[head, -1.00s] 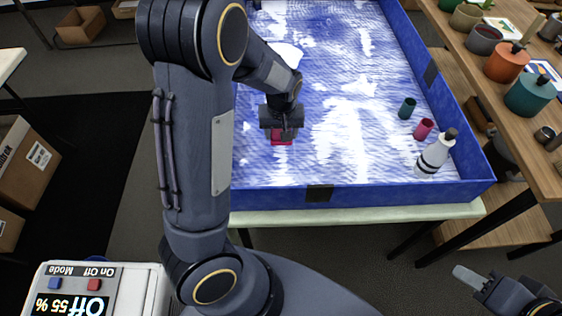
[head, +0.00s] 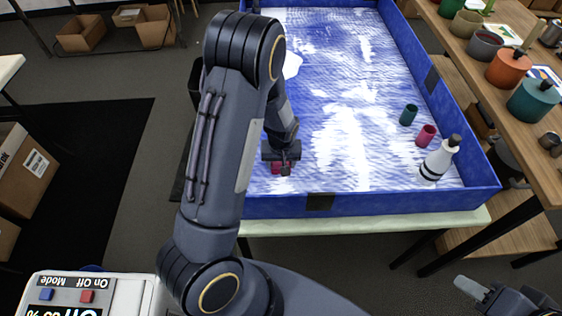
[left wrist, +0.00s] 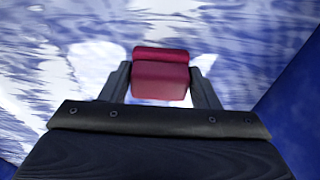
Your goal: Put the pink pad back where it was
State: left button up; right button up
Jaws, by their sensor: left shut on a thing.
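The pink pad (head: 281,167) is a small dark pink block, mostly hidden by the gripper in the head view. In the left wrist view the pad (left wrist: 160,78) sits between the two fingers. My left gripper (head: 283,160) is shut on it, inside the blue-walled tray (head: 400,201), close to its near wall. I cannot tell whether the pad touches the tray floor. My right gripper (head: 472,288) is at the lower right, outside the tray, far from the pad; its opening is unclear.
In the tray's right part stand a teal cup (head: 408,115), a pink cup (head: 426,135) and a white bottle (head: 438,160) with a dark cap. The tray's blue-and-white middle is clear. A wooden table (head: 490,110) with several pots stands on the right.

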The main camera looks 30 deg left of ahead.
pick_arm(q)
jog(key=shift+f, duration=0.15)
jog(key=o, duration=1)
jog(key=shift+c, duration=0.2)
notch_tip(320, 180, up, 11)
jog(key=s+d, duration=0.1)
jog(key=s+d+r+m+t+h, duration=0.2)
jog(key=s+d+r, duration=0.1)
jog(key=s+r, duration=0.4)
jog(key=s+d+r+m+t+h, duration=0.2)
jog(key=s+r, duration=0.5)
jog(key=s, duration=0.6)
jog(key=shift+s+d+m+h, duration=0.35)
jog(key=shift+d+m+h, duration=0.05)
jog(key=shift+d, duration=0.15)
